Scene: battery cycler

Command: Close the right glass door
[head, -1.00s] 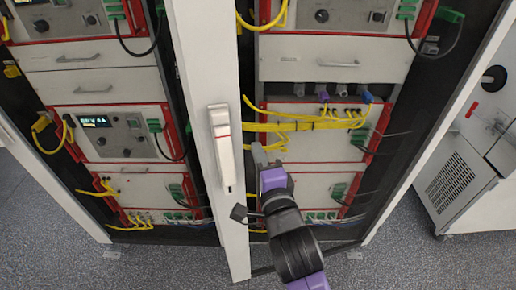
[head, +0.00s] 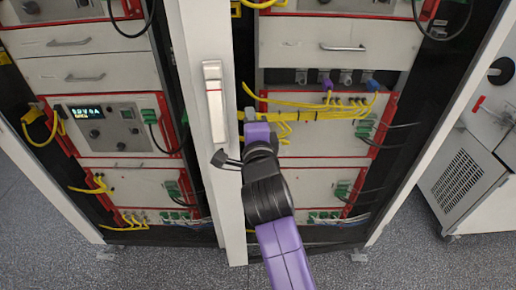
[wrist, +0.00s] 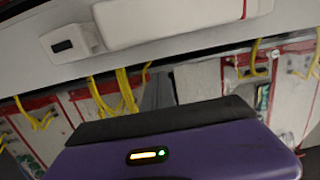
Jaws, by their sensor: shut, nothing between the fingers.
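The right glass door shows as a white upright frame (head: 198,70) with a long white handle (head: 214,101), in front of the cabinet's middle. Its glass is hard to make out. A gap between the frame and the cabinet is hard to judge. In the wrist view the grey fingers (wrist: 158,92) point toward the frame (wrist: 215,42), which crosses the top with the handle (wrist: 150,22).
Racked instruments with yellow cables (head: 320,115) fill the right bay. More instruments (head: 105,125) stand in the left bay. A white unit with a vent grille (head: 457,183) stands at the far right. Grey floor (head: 400,262) is free in front.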

